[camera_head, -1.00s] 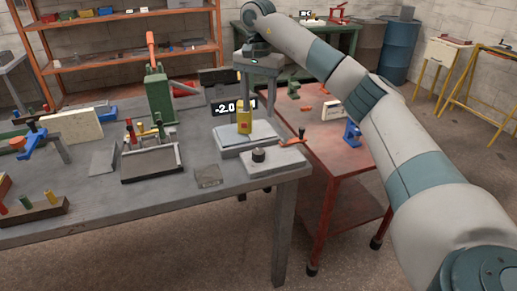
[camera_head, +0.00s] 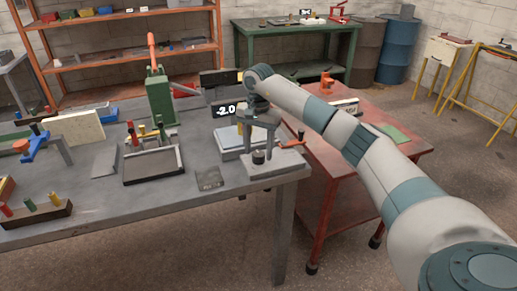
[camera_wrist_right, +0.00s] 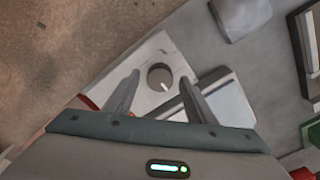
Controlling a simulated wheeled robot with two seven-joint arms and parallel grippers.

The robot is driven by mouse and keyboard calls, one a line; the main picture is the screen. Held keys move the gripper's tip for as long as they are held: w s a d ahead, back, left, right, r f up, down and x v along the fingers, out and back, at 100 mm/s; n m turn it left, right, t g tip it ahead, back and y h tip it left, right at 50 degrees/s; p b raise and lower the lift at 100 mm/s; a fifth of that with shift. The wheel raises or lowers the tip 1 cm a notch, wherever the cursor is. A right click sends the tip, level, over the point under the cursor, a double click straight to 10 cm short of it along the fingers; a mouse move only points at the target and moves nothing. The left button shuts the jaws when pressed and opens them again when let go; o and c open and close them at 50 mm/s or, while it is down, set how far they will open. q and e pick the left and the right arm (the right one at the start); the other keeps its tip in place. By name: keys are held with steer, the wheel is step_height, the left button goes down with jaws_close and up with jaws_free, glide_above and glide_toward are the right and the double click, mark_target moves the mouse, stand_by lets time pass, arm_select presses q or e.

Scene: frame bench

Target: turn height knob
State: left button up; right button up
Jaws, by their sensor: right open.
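The dark round knob (camera_head: 258,157) sits on a light grey plate (camera_head: 285,164) at the bench's front right corner. In the right wrist view the knob (camera_wrist_right: 160,77) has a pale pointer mark. My right gripper (camera_head: 261,147) points down over the knob. In the wrist view its open fingers (camera_wrist_right: 160,80) lie to either side of the knob; I cannot tell whether they touch it. A black display (camera_head: 225,109) behind reads -2.0. My left gripper is not in view.
A lever with an orange end (camera_head: 297,144) is close right of my gripper. A small grey tile (camera_head: 209,180) lies left of the plate. A dark-rimmed tray (camera_head: 152,167) and green press (camera_head: 160,98) stand farther left. A red cart (camera_head: 345,165) stands right of the bench.

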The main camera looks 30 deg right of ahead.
steer(key=shift+f, duration=0.45)
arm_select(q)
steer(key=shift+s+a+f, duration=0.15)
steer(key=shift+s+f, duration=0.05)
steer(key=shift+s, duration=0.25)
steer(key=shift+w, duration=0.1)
arm_select(e)
steer(key=c, duration=1)
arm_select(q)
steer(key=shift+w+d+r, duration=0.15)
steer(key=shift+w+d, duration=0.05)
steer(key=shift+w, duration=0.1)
arm_select(e)
steer(key=shift+c, duration=0.2)
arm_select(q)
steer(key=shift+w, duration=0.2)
arm_select(e)
steer(key=shift+m, duration=0.3)
